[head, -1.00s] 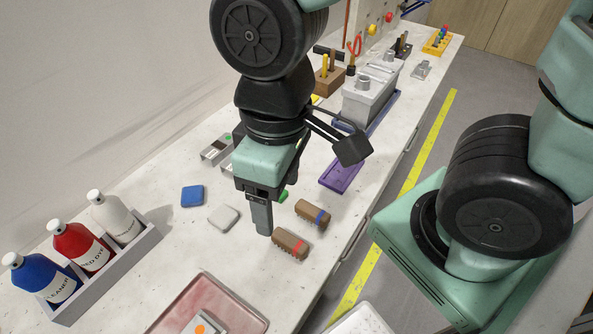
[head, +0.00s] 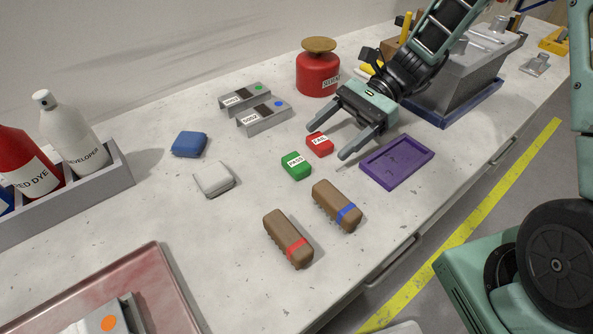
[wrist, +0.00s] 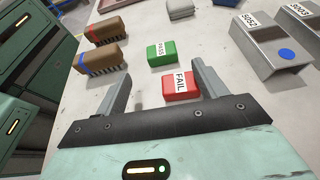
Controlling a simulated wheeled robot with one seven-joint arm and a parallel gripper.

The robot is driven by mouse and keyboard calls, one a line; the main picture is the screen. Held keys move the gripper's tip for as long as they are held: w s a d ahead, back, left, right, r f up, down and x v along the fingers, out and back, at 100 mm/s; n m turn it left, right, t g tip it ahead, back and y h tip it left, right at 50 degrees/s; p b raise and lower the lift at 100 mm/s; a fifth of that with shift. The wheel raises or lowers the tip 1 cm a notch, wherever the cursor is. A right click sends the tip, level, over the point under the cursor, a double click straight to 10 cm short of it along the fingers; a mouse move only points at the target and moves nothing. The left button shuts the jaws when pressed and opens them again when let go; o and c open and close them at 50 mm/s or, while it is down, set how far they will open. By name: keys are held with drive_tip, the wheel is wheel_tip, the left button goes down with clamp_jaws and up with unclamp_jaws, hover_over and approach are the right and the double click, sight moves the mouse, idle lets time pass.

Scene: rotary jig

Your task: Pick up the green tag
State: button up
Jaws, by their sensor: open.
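The green tag (head: 296,165), with a white PASS label, lies on the white bench. It also shows in the wrist view (wrist: 161,54), beyond my fingertips. A red tag (head: 319,144) with a FAIL label lies beside it, closer to my gripper. My gripper (head: 325,149) is open and empty, reaching in low from the upper right. In the wrist view the red tag (wrist: 181,85) sits between my two fingers, and the green tag lies past it. I cannot tell how high the fingertips are above the bench.
Two brown brushes (head: 337,205) (head: 288,239) lie in front of the tags. A purple tray (head: 398,163) is to the right.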

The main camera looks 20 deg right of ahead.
sight(307, 154)
drive_tip(key=x, duration=0.6)
drive_tip(key=shift+w+a, duration=0.1)
drive_tip(key=shift+a, duration=0.1)
drive_tip(key=shift+c, duration=0.3)
drive_tip(key=c, duration=1)
